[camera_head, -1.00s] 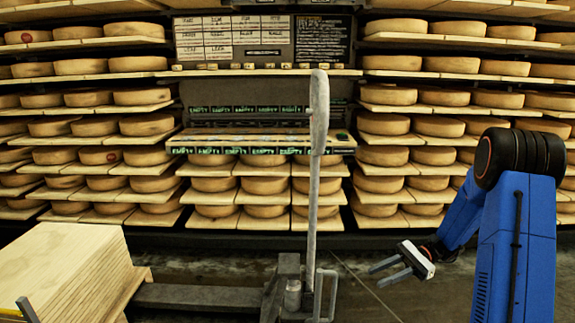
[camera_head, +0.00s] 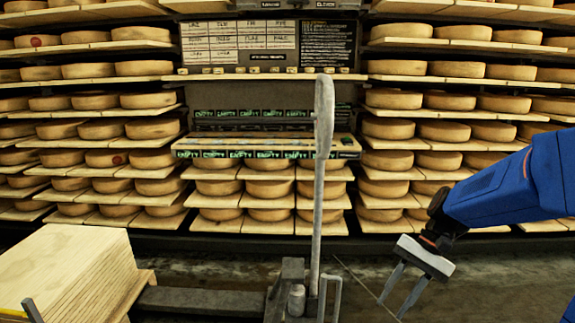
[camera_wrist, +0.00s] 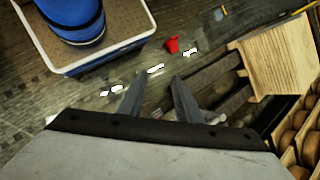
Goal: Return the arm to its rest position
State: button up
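My gripper (camera_head: 392,309) is at the lower right of the head view, on my blue arm, with its fingers pointing down. It hangs in front of the right-hand shelves, over the dark floor. In the wrist view my gripper (camera_wrist: 158,77) shows two grey fingers spread apart with nothing between them. The blue arm reaches in from the right edge of the head view, and its upper part is out of the frame.
Shelves of cheese wheels (camera_head: 395,130) fill the back. A small red object (camera_wrist: 172,44) lies on the floor. Open floor (camera_head: 490,275) shows at the lower right.

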jog(key=s+d+r+n+t+h, duration=0.1)
jog(key=s+r+n+t+h, duration=0.1)
jog(key=s, duration=0.4)
jog(key=s+d+r+n+t+h, duration=0.2)
jog(key=s+r+n+t+h, duration=0.1)
jog(key=s+t, duration=0.3)
jog(key=shift+s+d+n+h, duration=0.25)
jog(key=shift+s+n+h, duration=0.3)
jog(key=shift+n, duration=0.25)
jog(key=shift+w+a, duration=0.1)
jog(key=shift+a, duration=0.05)
dwell(1.7)
